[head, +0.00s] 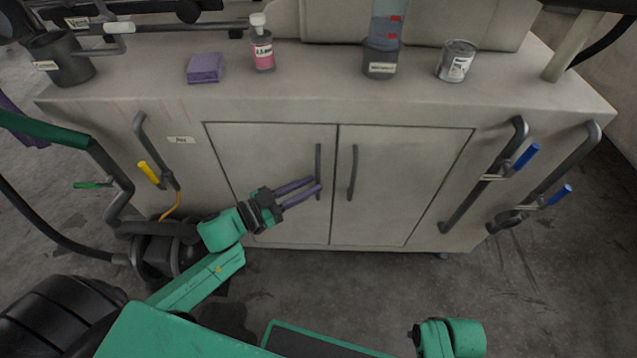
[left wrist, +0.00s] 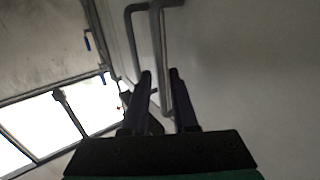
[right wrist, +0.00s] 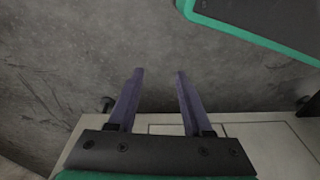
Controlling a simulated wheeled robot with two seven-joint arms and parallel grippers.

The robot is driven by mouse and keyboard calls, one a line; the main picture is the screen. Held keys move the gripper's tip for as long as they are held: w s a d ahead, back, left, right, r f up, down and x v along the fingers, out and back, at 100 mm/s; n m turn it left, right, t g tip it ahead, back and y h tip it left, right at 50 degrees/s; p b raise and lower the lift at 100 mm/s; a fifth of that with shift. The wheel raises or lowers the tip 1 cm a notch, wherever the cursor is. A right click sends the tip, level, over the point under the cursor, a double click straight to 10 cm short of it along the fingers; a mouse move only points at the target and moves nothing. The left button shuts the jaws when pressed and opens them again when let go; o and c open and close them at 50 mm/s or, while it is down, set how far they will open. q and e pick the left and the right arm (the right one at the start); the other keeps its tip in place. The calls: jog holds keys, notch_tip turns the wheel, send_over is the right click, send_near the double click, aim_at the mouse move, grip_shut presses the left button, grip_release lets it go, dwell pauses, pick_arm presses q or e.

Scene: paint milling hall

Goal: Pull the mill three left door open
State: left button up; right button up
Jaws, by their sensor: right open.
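The left door (head: 270,155) is a flat beige panel on the cabinet front, shut flush beside the right door (head: 400,180). Its handle (head: 318,160) is a dark grey vertical bar near the middle seam. My left gripper (head: 317,184) is open, its purple fingertips at the lower part of that handle. In the left wrist view, a grey bar (left wrist: 164,60) runs down toward the gap between the fingers (left wrist: 160,74); I cannot tell whether they touch it. My right gripper (right wrist: 158,72) is open and empty, with grey floor and a cabinet edge in its view.
A yellow lever (head: 149,172) and blue-gripped bars (head: 526,157) flank the doors. Floor in front is clear.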

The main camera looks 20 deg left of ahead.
aim_at(318, 201)
pick_arm(q)
jog(key=shift+x, duration=1.6)
grip_shut()
